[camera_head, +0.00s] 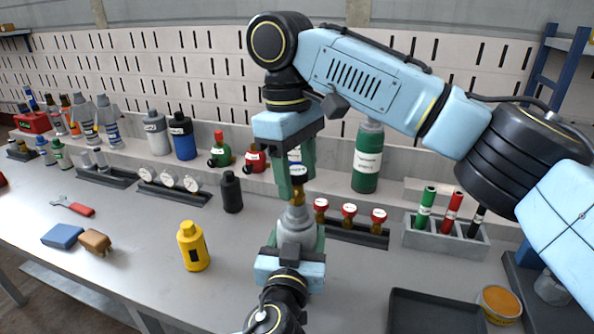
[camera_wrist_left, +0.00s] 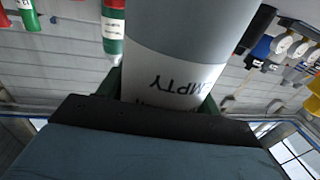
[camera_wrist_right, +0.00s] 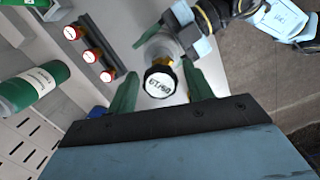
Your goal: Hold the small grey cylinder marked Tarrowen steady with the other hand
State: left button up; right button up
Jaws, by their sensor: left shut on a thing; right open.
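The small grey cylinder (camera_head: 297,222) stands upright in my left gripper (camera_head: 296,240), which is shut on its body from the front. In the left wrist view the grey cylinder (camera_wrist_left: 190,45) fills the middle, with EMPTY on its pale band; I cannot read Tarrowen. A brass valve (camera_head: 297,192) tops it. My right gripper (camera_head: 296,182) points down from above, open, its green fingers around the valve area. In the right wrist view a black knob with a lettered white face (camera_wrist_right: 160,84) lies between the fingers; I cannot tell whether they touch it.
A rack of red-topped pieces (camera_head: 348,212) stands right of the cylinder. A grey holder (camera_head: 420,238) has green, red and black tubes. A yellow cylinder (camera_head: 193,247) and black bottle (camera_head: 231,192) stand left. A dark tray (camera_head: 430,314) is at front right. The bench between is clear.

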jog(key=shift+f, duration=0.15)
jog(key=shift+f, duration=1.1)
jog(key=c, duration=1.1)
jog(key=n, duration=0.4)
jog(key=shift+t, duration=0.3)
jog(key=shift+n, duration=1)
